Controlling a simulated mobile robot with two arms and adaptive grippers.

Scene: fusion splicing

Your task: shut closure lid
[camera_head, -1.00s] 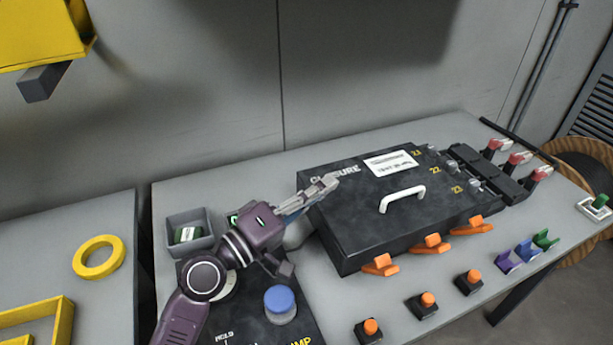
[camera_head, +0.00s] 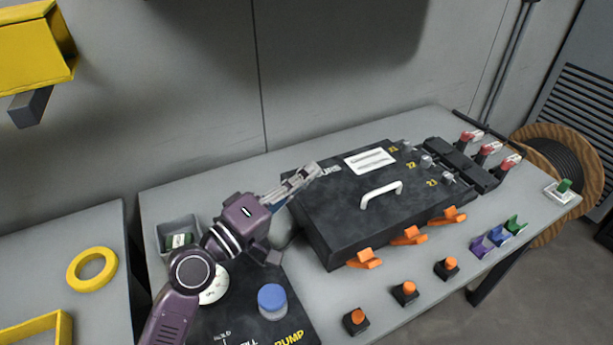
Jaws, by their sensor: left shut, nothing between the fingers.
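The closure is a black box on the grey bench, and its black lid (camera_head: 340,217) lies flat on top, looking shut. Several orange latches (camera_head: 408,236) stick out along the front edge. My left gripper (camera_head: 313,171) is shut and empty over the lid's back left corner; I cannot tell whether it touches the lid. My right gripper is not in view.
A pump with a blue cap (camera_head: 272,298) stands in front of my left arm. Orange-topped buttons (camera_head: 405,290) line the bench front. A grey bin (camera_head: 178,236) sits at the left. Red-handled clamps (camera_head: 489,149) stand to the right, and a cable reel (camera_head: 562,160) is beyond the bench.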

